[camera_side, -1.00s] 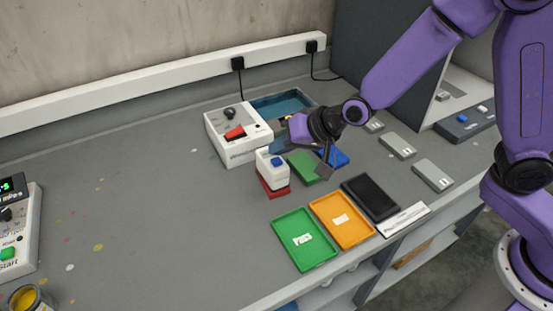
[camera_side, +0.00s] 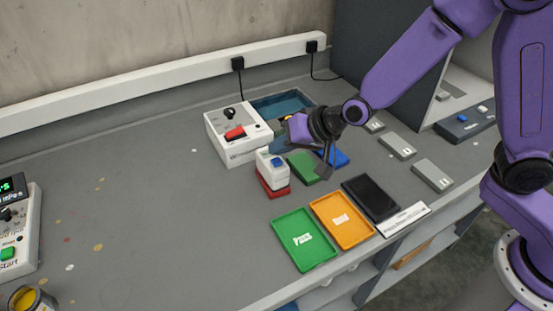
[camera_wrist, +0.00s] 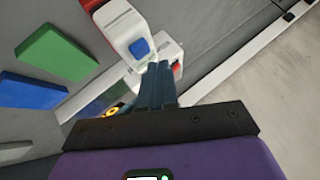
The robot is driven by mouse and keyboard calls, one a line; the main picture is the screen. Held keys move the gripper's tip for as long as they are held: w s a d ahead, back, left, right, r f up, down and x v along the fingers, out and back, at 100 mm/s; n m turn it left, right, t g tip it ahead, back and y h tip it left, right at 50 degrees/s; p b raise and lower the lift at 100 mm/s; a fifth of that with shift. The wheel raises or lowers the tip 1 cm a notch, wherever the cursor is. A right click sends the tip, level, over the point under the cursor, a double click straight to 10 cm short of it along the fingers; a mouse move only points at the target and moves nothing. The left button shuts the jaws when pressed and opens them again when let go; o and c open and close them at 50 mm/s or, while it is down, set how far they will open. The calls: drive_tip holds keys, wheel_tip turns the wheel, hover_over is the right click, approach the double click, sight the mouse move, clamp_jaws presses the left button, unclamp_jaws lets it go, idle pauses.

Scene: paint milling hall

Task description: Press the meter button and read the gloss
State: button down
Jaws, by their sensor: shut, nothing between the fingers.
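The meter (camera_side: 272,170) is a small white block with a blue button (camera_side: 277,162) on top. It stands on a red panel (camera_side: 272,187) on the grey bench. In the wrist view the meter (camera_wrist: 118,22) is at the top, its blue button (camera_wrist: 139,48) facing the camera just above the fingertips. My gripper (camera_side: 273,149) is shut and empty, its blue-grey fingers slanting down to the left close to the meter's top. In the wrist view the closed fingertips (camera_wrist: 158,66) lie just below and right of the button. I cannot tell whether they touch the meter. No gloss reading is legible.
A white box (camera_side: 238,136) with a red switch stands behind the meter. Green (camera_side: 303,240) and orange (camera_side: 341,219) trays and a black tray (camera_side: 371,197) lie in front. Green (camera_side: 304,168) and blue (camera_side: 335,157) panels lie beside my gripper. The bench's left middle is clear.

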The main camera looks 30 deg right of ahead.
sight(281, 161)
drive_tip(key=shift+f, duration=0.2)
idle(0.6)
drive_tip(key=shift+f, duration=0.25)
drive_tip(key=shift+f, duration=0.45)
idle(0.8)
drive_tip(key=shift+r, duration=0.9)
drive_tip(key=shift+r, duration=2.5)
